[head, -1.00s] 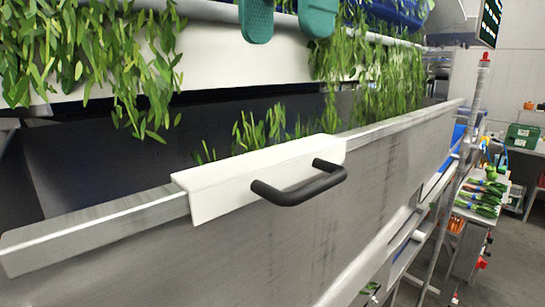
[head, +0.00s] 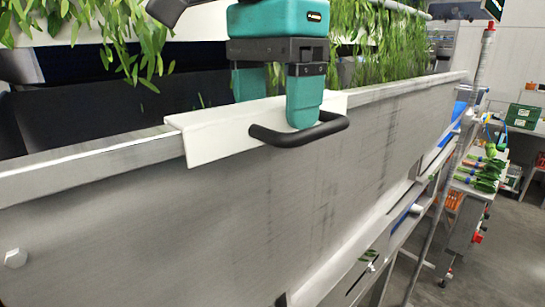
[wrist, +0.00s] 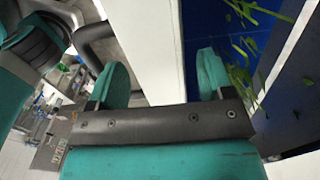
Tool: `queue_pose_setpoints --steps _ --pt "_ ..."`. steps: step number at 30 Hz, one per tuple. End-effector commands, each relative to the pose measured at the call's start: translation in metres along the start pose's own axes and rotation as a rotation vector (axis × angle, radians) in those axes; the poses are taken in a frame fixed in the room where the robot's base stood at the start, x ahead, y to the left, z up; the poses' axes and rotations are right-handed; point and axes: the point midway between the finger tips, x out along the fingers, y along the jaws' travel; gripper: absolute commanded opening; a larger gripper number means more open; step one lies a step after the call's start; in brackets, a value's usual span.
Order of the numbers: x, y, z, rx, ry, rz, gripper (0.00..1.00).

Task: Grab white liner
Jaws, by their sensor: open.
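The white liner (head: 215,135) hangs folded over the top edge of the grey metal trough wall, with a black bar handle (head: 290,137) on its outer face. My teal gripper (head: 277,108) is above it, open, pointing down. One finger is in front of the liner, within the handle's loop as far as I can tell. The other is behind it, on the trough's inner side, its tip hidden. In the wrist view, the liner (wrist: 152,45) runs between the two spread fingers, with visible gaps on both sides. The handle (wrist: 95,35) shows at upper left there.
The metal trough wall (head: 330,190) runs across the view to the right. Green leaves (head: 385,60) hang over the white ledge behind it. A side bench with vegetables (head: 480,175) stands at right, with a green crate (head: 522,116) further back. Grey floor lies at lower right.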

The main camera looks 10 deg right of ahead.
Motion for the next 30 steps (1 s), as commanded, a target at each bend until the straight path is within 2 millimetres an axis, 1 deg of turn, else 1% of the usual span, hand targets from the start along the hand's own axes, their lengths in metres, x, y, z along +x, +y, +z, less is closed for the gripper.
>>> queue_pose_setpoints --steps 1,4,7,14,15,17,18,20,21,22,30 --pt "0.015 -0.001 0.0 0.001 0.0 0.0 0.74" --pt "0.023 0.0 0.0 0.001 0.0 0.0 0.74" --pt "0.026 0.0 0.0 0.002 -0.001 0.0 0.74" --pt "0.025 0.0 0.0 0.001 -0.001 0.0 0.74" --pt "0.025 0.0 0.0 0.001 -0.001 0.0 0.7" --pt "0.025 0.0 0.0 0.001 -0.001 0.0 0.56" --pt "0.024 0.0 0.0 0.001 -0.001 0.0 0.47" --pt "0.024 0.0 0.0 0.001 -0.001 0.0 0.33" --pt "0.025 0.0 0.0 0.001 -0.001 0.0 0.24" --pt "0.024 0.0 0.0 0.001 -0.001 0.0 0.17" --pt "0.023 0.0 0.0 0.001 -0.001 0.0 0.17"
